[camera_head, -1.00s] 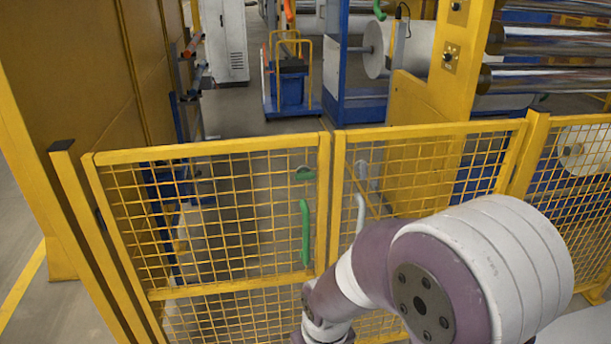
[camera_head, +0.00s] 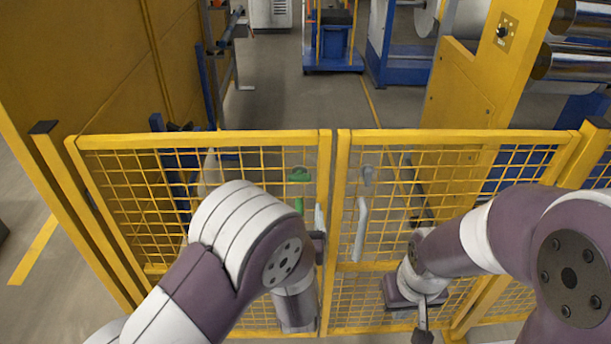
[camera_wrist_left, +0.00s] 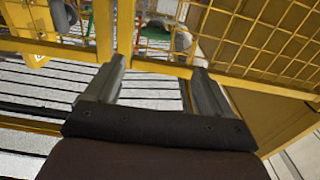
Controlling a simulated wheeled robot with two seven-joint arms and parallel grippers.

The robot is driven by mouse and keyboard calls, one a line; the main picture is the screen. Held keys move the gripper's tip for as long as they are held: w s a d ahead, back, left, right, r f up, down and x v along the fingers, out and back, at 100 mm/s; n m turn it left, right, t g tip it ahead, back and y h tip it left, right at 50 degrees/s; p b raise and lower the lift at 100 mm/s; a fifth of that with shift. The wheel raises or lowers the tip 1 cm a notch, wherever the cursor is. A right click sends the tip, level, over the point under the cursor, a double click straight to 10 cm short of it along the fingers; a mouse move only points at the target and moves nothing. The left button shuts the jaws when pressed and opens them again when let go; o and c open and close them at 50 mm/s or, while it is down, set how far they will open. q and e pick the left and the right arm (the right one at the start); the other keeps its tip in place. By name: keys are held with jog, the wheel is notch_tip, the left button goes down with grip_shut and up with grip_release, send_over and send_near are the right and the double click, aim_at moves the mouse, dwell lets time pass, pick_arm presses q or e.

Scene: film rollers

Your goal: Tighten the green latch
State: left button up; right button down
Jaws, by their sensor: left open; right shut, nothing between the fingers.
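The green latch (camera_head: 299,174) sits near the top right corner of the left yellow mesh gate panel (camera_head: 200,138). Below it, part of a green handle (camera_head: 298,205) shows, with its lower part hidden behind my left arm. My left gripper (camera_head: 319,217) is just below and right of the latch, in front of the gate's meeting posts, apart from the latch. In the left wrist view its two fingers (camera_wrist_left: 157,75) are spread and empty. A green patch (camera_wrist_left: 182,41) shows beyond them; I cannot tell which part it is. My right gripper (camera_head: 422,322) is shut and empty, low before the right panel.
A grey latch (camera_head: 367,175) and a pale grey handle (camera_head: 360,228) are on the right mesh panel (camera_head: 460,136). A yellow wall (camera_head: 80,70) stands left. Beyond the gate are a blue cart (camera_head: 333,45), rollers (camera_head: 580,62) and open grey floor.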

aim_at(300, 179)
pick_arm(q)
jog(key=w, duration=0.3)
jog(key=w+d+p, duration=0.1)
jog(key=w, duration=0.2)
jog(key=w+p, duration=0.1)
jog(key=w, duration=0.2)
jog(key=shift+w+d+f, duration=0.15)
jog(key=shift+w+f, duration=0.1)
jog(key=shift+w, duration=0.05)
jog(key=shift+w+a+r+p, duration=0.15)
jog(key=shift+w+a+p, duration=0.2)
jog(key=shift+w, duration=0.1)
jog(key=shift+w+d, duration=0.25)
jog(key=shift+a, duration=0.1)
jog(key=c, duration=1.1)
pick_arm(e)
jog(key=shift+w+d+r, duration=0.25)
jog(key=shift+r, duration=0.4)
jog(key=shift+w+d+r, duration=0.2)
jog(key=shift+w+r, duration=0.05)
jog(key=shift+r, duration=0.35)
